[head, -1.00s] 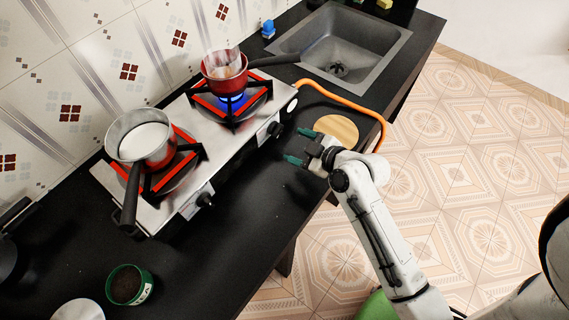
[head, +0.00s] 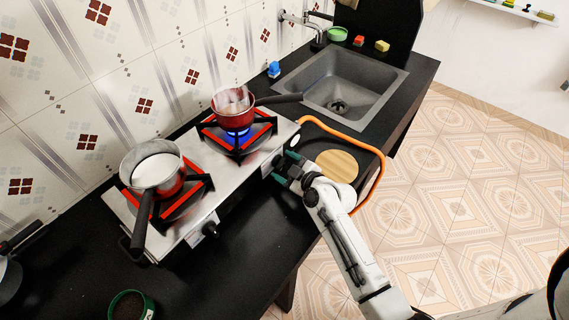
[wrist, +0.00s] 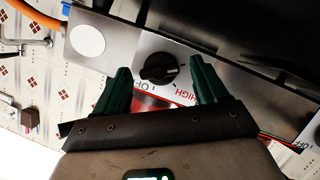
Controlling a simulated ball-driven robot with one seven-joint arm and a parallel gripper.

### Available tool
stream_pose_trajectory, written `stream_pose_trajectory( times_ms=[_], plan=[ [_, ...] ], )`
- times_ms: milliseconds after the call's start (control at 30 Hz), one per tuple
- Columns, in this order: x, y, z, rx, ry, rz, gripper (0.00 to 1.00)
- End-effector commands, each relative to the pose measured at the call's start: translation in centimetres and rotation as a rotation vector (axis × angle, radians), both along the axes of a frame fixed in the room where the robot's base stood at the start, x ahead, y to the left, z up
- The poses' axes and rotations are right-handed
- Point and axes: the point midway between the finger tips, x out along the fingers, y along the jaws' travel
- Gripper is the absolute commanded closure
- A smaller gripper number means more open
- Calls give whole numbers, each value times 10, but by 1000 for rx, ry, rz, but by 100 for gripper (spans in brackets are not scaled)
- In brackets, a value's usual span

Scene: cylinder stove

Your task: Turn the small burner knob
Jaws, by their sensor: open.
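In the wrist view a round black burner knob (wrist: 160,68) with a raised grip bar sits on the stove's steel front panel, with upside-down lettering including HIGH beside it. My gripper (wrist: 160,74) is open, its green fingers on either side of the knob with visible gaps. In the head view my gripper (head: 285,168) is at the stove front by the right burner, largely hiding that knob. The other knob (head: 210,229) is on the front near the left burner. A blue flame (head: 238,133) burns under the red pot (head: 233,117).
A saucepan of white liquid (head: 157,170) stands on the left burner, handle toward the front. An orange hose (head: 379,180) curves around a round wooden board (head: 337,166) to the right of my gripper. The sink (head: 372,76) is beyond. Black counter lies before the stove.

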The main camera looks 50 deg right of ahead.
Motion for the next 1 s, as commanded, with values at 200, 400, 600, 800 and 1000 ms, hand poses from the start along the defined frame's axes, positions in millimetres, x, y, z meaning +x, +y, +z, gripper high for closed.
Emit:
stream_pose_trajectory(
  times_ms=[200, 400, 600, 800, 1000],
  plan=[
    [6, -1, -2, -1, 0, 0, 28],
    [6, -1, -2, -1, 0, 0, 29],
    [6, -1, -2, -1, 0, 0, 48],
    [6, -1, -2, -1, 0, 0, 67],
    [6, -1, -2, -1, 0, 0, 84]
  ],
)
